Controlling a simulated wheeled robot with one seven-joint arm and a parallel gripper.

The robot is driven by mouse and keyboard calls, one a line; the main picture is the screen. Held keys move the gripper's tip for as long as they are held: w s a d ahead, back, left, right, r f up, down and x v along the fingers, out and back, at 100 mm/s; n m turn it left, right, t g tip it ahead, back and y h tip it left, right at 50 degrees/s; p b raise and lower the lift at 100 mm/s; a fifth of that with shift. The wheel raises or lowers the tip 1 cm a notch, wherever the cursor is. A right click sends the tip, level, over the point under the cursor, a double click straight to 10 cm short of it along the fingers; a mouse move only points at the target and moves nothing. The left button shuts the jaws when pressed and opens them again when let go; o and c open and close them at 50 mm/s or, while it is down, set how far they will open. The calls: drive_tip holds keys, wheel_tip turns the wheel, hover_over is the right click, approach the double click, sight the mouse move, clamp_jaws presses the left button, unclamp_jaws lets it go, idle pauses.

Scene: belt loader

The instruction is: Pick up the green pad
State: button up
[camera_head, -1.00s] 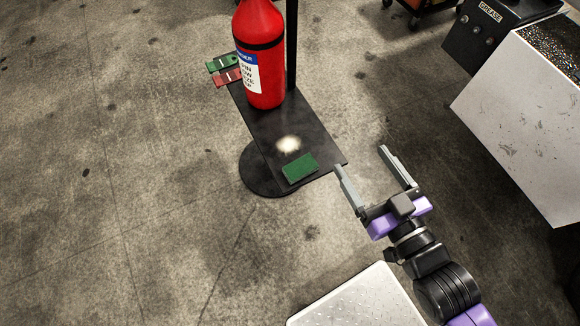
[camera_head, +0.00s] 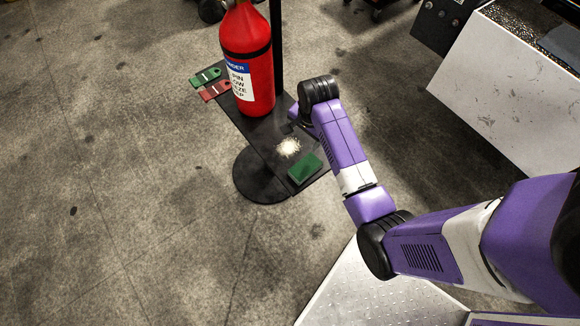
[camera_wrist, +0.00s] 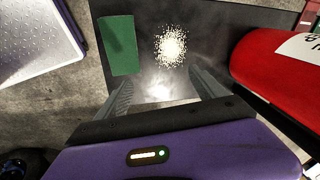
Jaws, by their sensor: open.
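The green pad (camera_head: 305,169) is a flat dark-green block lying on the near end of the black shelf (camera_head: 262,134). In the wrist view the pad (camera_wrist: 117,46) lies left of my gripper (camera_wrist: 167,84), just past the tip of the left finger. My gripper is open and empty over the shelf, its fingers spread on either side of a bright patch. A pale speckled spot (camera_wrist: 171,45) lies on the shelf right of the pad. In the head view my arm hides the gripper.
A red fire extinguisher (camera_head: 246,62) stands on the shelf; in the wrist view it (camera_wrist: 275,66) is close on the right. Green (camera_head: 205,77) and red (camera_head: 214,91) tags stick out at the shelf's left edge. A post rises behind. A white-sided machine (camera_head: 510,90) stands right.

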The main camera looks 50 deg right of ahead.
drive_tip(key=m+g+y, duration=0.1)
drive_tip(key=m+g, duration=0.1)
hover_over(307, 165)
drive_tip(key=shift+d+f, duration=0.15)
drive_tip(key=shift+f, duration=4.45)
drive_tip(key=c, duration=1.5)
drive_tip(key=shift+o, duration=0.2)
drive_tip(key=shift+r, duration=0.1)
wheel_tip(307, 165, up, 20)
drive_tip(key=p, duration=0.3)
